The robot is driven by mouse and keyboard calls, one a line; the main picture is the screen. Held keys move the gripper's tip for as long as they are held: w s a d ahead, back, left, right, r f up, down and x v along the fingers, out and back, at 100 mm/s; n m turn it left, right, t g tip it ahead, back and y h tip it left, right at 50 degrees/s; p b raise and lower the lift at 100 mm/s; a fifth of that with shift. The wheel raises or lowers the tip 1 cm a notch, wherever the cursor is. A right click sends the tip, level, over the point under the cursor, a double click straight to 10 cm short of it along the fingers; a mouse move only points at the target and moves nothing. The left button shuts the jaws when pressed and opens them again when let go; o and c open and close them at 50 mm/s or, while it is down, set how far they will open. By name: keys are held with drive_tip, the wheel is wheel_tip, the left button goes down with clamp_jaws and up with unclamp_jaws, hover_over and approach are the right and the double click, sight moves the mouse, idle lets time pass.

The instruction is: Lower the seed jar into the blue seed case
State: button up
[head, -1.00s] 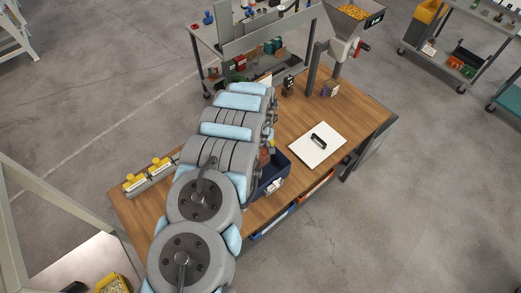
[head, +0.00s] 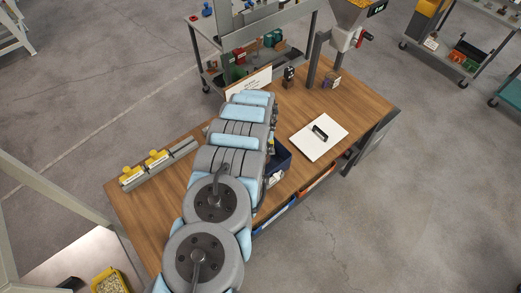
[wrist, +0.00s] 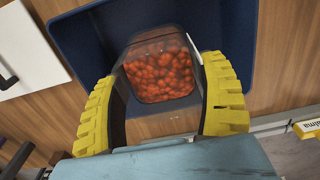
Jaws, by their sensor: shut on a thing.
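The seed jar (wrist: 157,70) is a clear, square-sided container with orange-red seeds inside. In the wrist view my gripper (wrist: 163,78) is shut on it, one yellow-padded finger on each side. The blue seed case (wrist: 84,36) lies around and beyond the jar in that view, its dark walls showing left, right and above. The jar overlaps the case's opening; how deep it sits I cannot tell. In the head view the case (head: 283,160) shows partly at the right of my arm, which hides my gripper and the jar.
A white lid (head: 311,142) with a black handle lies on the wooden table (head: 352,105), right of the case. A grey rail with yellow blocks (head: 157,160) lies at the left. A hopper (head: 346,35) stands at the back. An orange bin (head: 316,184) sits under the front edge.

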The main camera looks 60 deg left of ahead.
drive_tip(key=shift+f+b, duration=1.15)
drive_tip(key=shift+f, duration=0.95)
drive_tip(key=shift+f+b, duration=1.1)
drive_tip(key=shift+f, duration=0.35)
idle(0.5)
drive_tip(key=o, duration=1.2)
drive_tip(key=shift+r, duration=0.1)
drive_tip(key=shift+r, duration=5.95)
